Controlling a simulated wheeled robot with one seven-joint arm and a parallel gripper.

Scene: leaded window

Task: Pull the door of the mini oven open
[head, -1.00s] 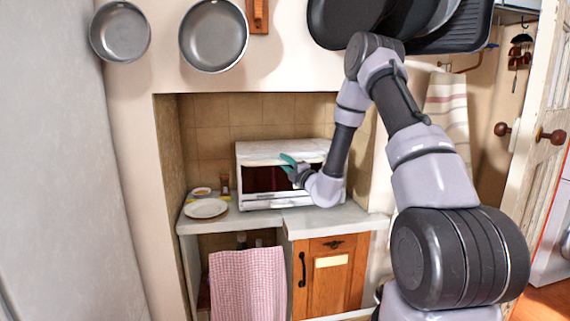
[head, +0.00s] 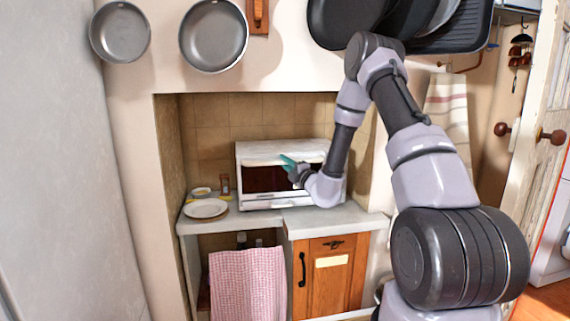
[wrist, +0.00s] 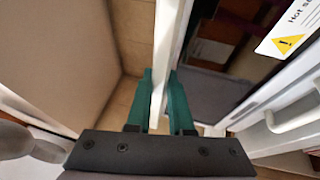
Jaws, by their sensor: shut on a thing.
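The white mini oven (head: 262,204) stands on the counter in the alcove. Its door has a dark glass pane (head: 265,180), and I cannot tell from the head view whether the door stands slightly open. My gripper (head: 286,160) has teal fingers and is at the upper front of the oven. In the wrist view my gripper (wrist: 160,78) is shut on a slim white bar (wrist: 168,40), which looks like the door's handle. One finger is on each side of the bar. Dark glass (wrist: 205,95) shows to the right of the fingers, and a hot-surface label (wrist: 292,35) is at the upper right.
A white plate (head: 206,208) and a small jar (head: 225,184) stand on the counter left of the oven. A checked cloth (head: 248,285) hangs below the counter's front edge, beside a wooden cabinet door (head: 332,285). Pans (head: 213,35) hang above.

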